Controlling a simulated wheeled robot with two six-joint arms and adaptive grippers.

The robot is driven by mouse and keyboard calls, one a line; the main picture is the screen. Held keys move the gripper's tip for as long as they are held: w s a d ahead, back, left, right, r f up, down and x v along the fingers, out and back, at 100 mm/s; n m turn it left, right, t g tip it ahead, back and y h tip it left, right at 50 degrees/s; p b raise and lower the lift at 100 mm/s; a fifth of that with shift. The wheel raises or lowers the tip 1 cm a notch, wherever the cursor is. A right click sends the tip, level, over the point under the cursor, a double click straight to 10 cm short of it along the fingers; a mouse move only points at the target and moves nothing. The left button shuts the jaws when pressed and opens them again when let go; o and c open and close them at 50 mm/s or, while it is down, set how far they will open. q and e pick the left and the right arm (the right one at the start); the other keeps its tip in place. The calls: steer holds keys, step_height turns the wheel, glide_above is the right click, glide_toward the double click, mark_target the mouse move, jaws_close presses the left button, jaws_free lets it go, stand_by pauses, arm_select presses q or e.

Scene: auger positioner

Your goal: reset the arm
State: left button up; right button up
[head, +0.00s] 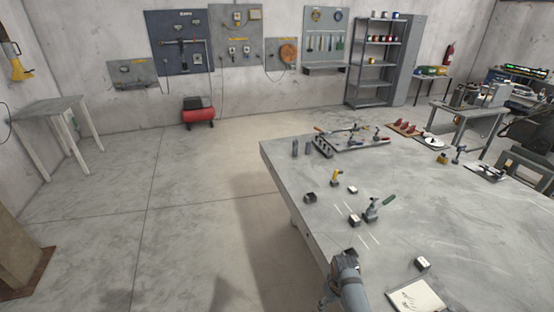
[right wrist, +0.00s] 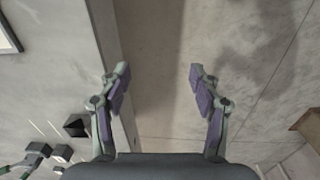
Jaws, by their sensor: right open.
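My right gripper (right wrist: 160,72) is open in the right wrist view. Its two fingers are spread wide, with nothing between them, and bare floor shows behind the gap. The grey table (right wrist: 50,75) lies to the left of the fingers in that view, its edge passing close by the left finger. In the head view, a grey arm of mine shows at the bottom beside the front left edge of the table (head: 460,215); its fingertips cannot be made out clearly. My left gripper is not in view.
A red compressor (head: 198,115) stands at the wall. The floor left of the table is clear.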

steer(key=s+d+f+m+b, duration=0.1)
steer(key=s+f, duration=0.4)
steer(key=f, duration=0.3)
steer(key=s+d+f+b, duration=0.2)
steer(key=s+f, duration=0.4)
steer(key=f, duration=0.3)
steer(key=s+d+f+m+b, duration=0.1)
steer(key=s+f, duration=0.4)
steer(key=f, duration=0.3)
arm_select(q)
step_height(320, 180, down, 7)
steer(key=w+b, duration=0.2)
steer(key=b, duration=0.1)
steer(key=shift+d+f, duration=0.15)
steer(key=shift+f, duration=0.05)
arm_select(e)
steer(key=s+d+f, duration=0.2)
steer(key=s+f, duration=0.1)
steer(key=s, duration=0.4)
steer(key=s+d+f, duration=0.2)
steer(key=s+f, duration=0.2)
steer(key=s, duration=0.3)
steer(key=s+d+f+m+t, duration=0.1)
steer(key=s+d+f, duration=0.1)
steer(key=s, duration=0.5)
steer(key=shift+f+h, duration=0.3)
steer(key=shift+f, duration=0.6)
